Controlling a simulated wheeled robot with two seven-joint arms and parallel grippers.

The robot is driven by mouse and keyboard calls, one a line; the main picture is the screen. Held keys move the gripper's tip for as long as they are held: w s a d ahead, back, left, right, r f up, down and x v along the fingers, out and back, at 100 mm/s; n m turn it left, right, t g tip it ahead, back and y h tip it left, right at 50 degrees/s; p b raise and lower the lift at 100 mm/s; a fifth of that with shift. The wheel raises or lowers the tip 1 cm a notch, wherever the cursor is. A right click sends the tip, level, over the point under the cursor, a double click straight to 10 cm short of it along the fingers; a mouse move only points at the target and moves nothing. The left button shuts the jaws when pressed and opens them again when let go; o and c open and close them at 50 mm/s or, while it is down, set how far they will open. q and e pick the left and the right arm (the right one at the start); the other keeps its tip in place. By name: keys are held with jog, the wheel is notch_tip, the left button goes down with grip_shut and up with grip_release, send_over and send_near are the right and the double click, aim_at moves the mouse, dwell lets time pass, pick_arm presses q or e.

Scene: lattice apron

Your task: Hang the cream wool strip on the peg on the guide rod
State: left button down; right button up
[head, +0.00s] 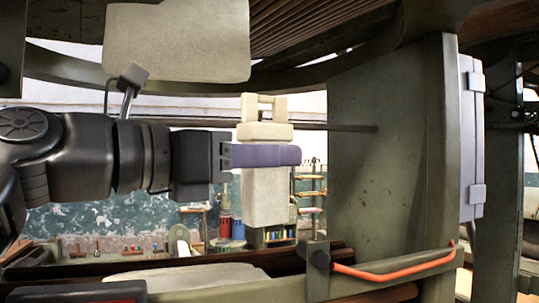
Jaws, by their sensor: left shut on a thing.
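The cream wool strip (264,200) hangs upright in the middle of the head view, with an open loop at its top. My left gripper (268,155) comes in from the left and is shut on the strip below the loop. One purple-grey finger crosses the strip's front; the other finger is hidden behind it. The guide rod (340,127) runs level behind the strip, near the loop's height. A grey block on a short stem (130,85) stands at the rod on the left and looks like the peg. The strip is well to its right. My right gripper is not in view.
A pale panel (175,42) hangs above my left arm. A green upright plate (390,160) closes off the right side. An orange-red handle (395,270) sits on the lower beam. Shelves with coloured items (232,230) stand far behind.

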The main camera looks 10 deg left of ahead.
pick_arm(q)
jog(key=shift+w+a, duration=0.1)
dwell(0.3)
jog(key=shift+w+a+f, duration=0.1)
jog(key=shift+w+a, duration=0.35)
jog(key=shift+w, duration=0.25)
jog(key=shift+w+a, duration=0.4)
jog(key=shift+w, duration=0.25)
jog(key=shift+w+a+f, duration=0.1)
jog(key=shift+f, duration=0.15)
dwell(0.6)
jog(key=shift+w+f, duration=0.1)
jog(key=shift+f, duration=0.2)
dwell(0.5)
jog(key=c, duration=1.1)
grip_release()
jog(key=shift+o, duration=0.2)
